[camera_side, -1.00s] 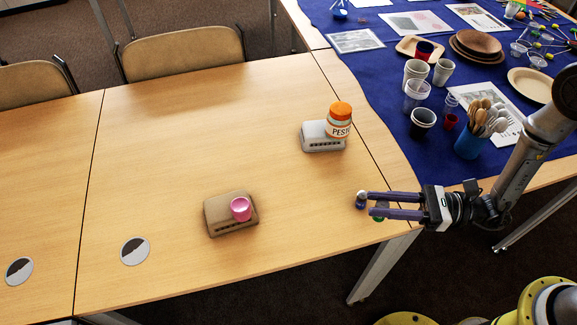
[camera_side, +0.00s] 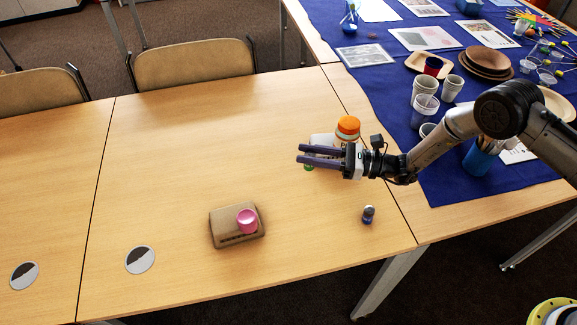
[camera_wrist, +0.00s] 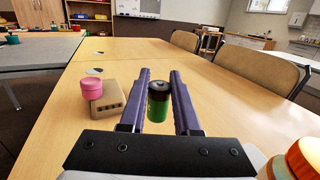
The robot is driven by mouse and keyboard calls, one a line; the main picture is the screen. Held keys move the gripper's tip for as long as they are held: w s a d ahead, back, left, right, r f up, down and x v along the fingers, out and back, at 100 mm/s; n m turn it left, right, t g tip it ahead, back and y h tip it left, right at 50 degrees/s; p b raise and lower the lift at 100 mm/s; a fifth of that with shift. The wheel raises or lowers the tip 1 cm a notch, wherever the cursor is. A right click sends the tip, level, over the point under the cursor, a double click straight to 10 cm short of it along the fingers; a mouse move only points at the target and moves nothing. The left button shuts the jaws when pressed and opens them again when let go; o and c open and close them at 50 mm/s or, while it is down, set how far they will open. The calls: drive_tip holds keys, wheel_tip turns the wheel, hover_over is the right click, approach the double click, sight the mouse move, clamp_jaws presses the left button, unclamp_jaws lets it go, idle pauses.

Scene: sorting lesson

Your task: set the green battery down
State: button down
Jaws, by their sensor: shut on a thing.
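The green battery (camera_wrist: 159,103) has a black top and a green lower body. In the wrist view it is upright between the two purple fingers of my gripper (camera_wrist: 160,77), which is shut on it. In the side view only a small green bit of the battery (camera_side: 308,168) shows under the fingers of my gripper (camera_side: 299,154), near the back middle of the table. I cannot tell whether its bottom touches the table.
A jar with an orange lid (camera_side: 348,126) and a pale block (camera_side: 322,139) are partly hidden behind my gripper. A tan block (camera_side: 222,229) bears a pink cup (camera_side: 247,219). A dark battery-like thing (camera_side: 368,214) stands near the right edge.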

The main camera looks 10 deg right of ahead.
drive_tip(key=w+a+f, duration=0.1)
drive_tip(key=w+f, duration=0.1)
drive_tip(key=w+a+f, duration=0.1)
drive_tip(key=w+f, duration=0.1)
drive_tip(key=w+a+f, duration=0.1)
drive_tip(key=f, duration=0.1)
drive_tip(key=shift+w+a+f, duration=0.25)
drive_tip(key=shift+w+f, duration=0.05)
drive_tip(key=shift+w, duration=0.1)
drive_tip(key=shift+w+f, duration=0.1)
drive_tip(key=shift+f, duration=1.55)
drive_tip(key=shift+f, duration=0.1)
drive_tip(key=c, duration=0.6)
unclamp_jaws()
drive_tip(key=d, duration=0.1)
drive_tip(key=s+d+r, duration=0.1)
drive_tip(key=shift+d+r, duration=0.1)
drive_tip(key=shift+d, duration=0.25)
drive_tip(key=shift+s+r, duration=0.1)
drive_tip(key=shift+r, duration=2.8)
